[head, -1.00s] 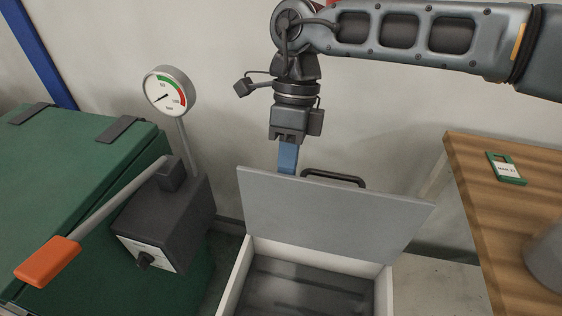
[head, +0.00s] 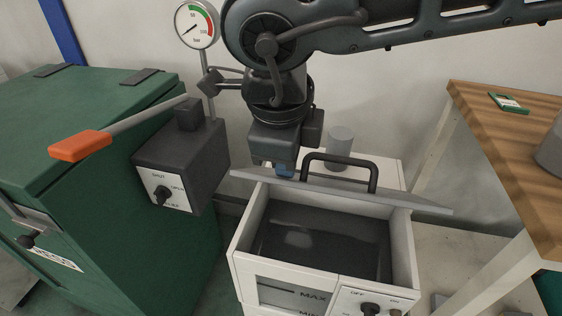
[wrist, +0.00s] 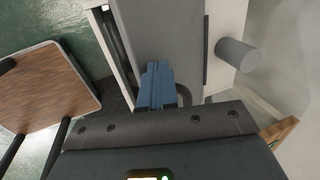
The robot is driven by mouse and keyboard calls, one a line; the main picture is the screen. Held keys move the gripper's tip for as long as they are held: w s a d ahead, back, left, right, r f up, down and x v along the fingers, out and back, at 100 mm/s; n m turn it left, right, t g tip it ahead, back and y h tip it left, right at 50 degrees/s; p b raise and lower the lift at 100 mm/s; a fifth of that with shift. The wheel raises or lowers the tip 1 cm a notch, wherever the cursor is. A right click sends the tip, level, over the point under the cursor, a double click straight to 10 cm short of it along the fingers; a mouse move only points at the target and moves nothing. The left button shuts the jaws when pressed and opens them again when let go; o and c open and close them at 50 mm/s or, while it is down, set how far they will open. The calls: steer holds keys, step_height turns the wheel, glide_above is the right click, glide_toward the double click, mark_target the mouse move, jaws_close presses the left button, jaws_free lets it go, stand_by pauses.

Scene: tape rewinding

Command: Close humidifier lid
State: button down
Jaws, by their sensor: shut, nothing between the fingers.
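The humidifier (head: 240,240) is a white box with a dark, empty-looking inside, below my arm in the head view. Its grey lid (head: 415,203) is partly lowered and tilted over the back of the opening, seen almost edge-on. A dark handle (head: 374,178) stands on the lid's outer face. My gripper (head: 285,170) has blue fingers, shut and empty, at the lid's outer side, left of the handle. The lid's edge partly hides the fingertips. In the wrist view, the fingers (wrist: 157,85) lie over the grey lid (wrist: 160,30); contact is likely but not clear.
A grey cylinder (head: 340,140) stands behind the lid. A green cabinet (head: 90,130) with a dark box (head: 180,160), orange-handled lever (head: 80,145) and gauge (head: 197,24) is at left. A wooden table (head: 500,140) is at right.

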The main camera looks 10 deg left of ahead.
steer(key=shift+s+a+f+b, duration=0.1)
steer(key=shift+s+f+b, duration=0.95)
steer(key=shift+f+b, duration=0.8)
steer(key=shift+s+d+f+b, duration=0.1)
steer(key=shift+s+f+b, duration=1)
steer(key=shift+f+b, duration=0.75)
steer(key=shift+s+a+f+b, duration=0.1)
steer(key=shift+s+f+b, duration=0.95)
steer(key=shift+f+b, duration=0.8)
steer(key=shift+r, duration=0.25)
